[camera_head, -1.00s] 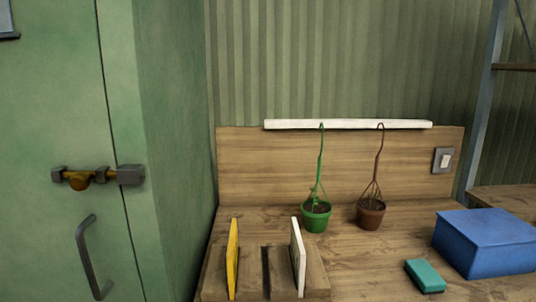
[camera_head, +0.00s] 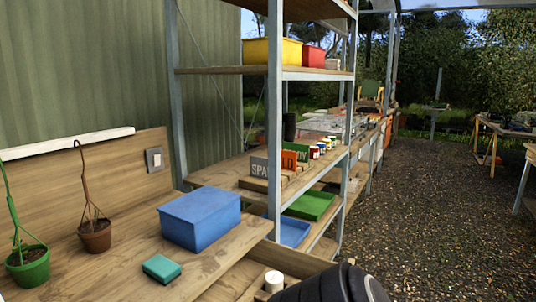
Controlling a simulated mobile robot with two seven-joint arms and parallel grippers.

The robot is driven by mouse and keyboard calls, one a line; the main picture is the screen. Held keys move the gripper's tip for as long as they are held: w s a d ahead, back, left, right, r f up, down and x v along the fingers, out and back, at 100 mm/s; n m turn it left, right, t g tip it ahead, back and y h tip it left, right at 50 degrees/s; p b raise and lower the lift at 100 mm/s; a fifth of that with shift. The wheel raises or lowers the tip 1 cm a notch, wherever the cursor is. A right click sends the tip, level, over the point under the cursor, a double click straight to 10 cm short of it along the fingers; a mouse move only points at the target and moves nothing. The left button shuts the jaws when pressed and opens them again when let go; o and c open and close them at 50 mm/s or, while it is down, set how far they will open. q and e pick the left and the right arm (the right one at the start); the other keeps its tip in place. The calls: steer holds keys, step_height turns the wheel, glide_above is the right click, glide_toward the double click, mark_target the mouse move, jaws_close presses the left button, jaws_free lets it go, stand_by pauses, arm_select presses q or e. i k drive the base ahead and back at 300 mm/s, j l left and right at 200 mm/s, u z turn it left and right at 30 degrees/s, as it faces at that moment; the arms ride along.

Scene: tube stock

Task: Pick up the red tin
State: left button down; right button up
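Several small tins stand in a row on the middle shelf of the metal rack, beyond the sign boards. The nearest one (camera_head: 314,152) seems to have red on it, but it is too small to be sure which is the red tin. A red bin (camera_head: 313,57) sits on the shelf above. Neither of my grippers is in view. A dark rounded part at the bottom edge looks like one of my arm links.
A blue box (camera_head: 200,219) and a teal block (camera_head: 161,269) lie on the wooden bench, with a green pot (camera_head: 28,267) and a brown pot (camera_head: 95,235) at left. A rack post (camera_head: 274,110) stands before the shelves. The gravel floor (camera_head: 430,220) at right is open.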

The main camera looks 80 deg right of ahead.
mark_target(314, 153)
steer(key=j+z, duration=0.2)
steer(key=z, duration=1.45)
steer(key=i+l+z, duration=0.1)
steer(key=z, duration=0.75)
steer(key=i+z, duration=0.1)
steer(key=z, duration=0.35)
